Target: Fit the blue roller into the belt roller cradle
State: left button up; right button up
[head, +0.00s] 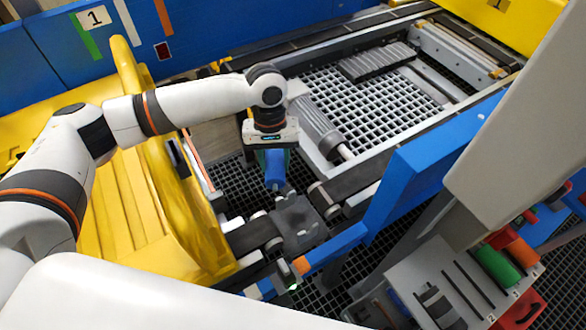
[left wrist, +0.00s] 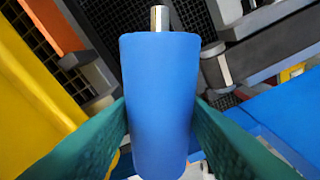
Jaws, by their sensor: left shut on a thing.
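My left gripper (head: 271,152) hangs in the middle of the head view, shut on the blue roller (head: 274,170). In the left wrist view the blue roller (left wrist: 160,110) lies between the green finger pads of my left gripper (left wrist: 160,125), with a metal axle end sticking out at the top. In the head view the roller is tilted, its lower end pointing toward the conveyor frame's dark gap. The cradle looks to be the grey block and brackets (head: 298,222) just below the roller. The roller appears apart from it; exact clearance cannot be told. My right gripper is not in view.
A yellow guard (head: 130,200) stands close on the left. A blue rail (head: 425,160) and the conveyor frame with a grid bed (head: 365,100) lie to the right. A rack with green and orange rollers (head: 498,268) stands at lower right.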

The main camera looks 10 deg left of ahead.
pick_arm(q)
jog(key=s+d+f+n+p, duration=0.3)
jog(key=d+f+n+p, duration=0.2)
jog(key=p, duration=0.9)
jog(key=shift+d+n+t, duration=0.3)
jog(key=shift+d, duration=0.15)
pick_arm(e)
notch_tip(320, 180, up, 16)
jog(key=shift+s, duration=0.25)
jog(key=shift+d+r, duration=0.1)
pick_arm(q)
notch_tip(320, 180, down, 6)
jog(key=b, duration=0.3)
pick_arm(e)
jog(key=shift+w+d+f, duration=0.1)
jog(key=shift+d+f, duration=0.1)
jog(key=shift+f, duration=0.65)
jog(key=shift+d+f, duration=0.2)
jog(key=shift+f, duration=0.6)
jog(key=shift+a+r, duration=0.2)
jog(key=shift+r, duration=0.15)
pick_arm(q)
jog(key=shift+p, duration=0.75)
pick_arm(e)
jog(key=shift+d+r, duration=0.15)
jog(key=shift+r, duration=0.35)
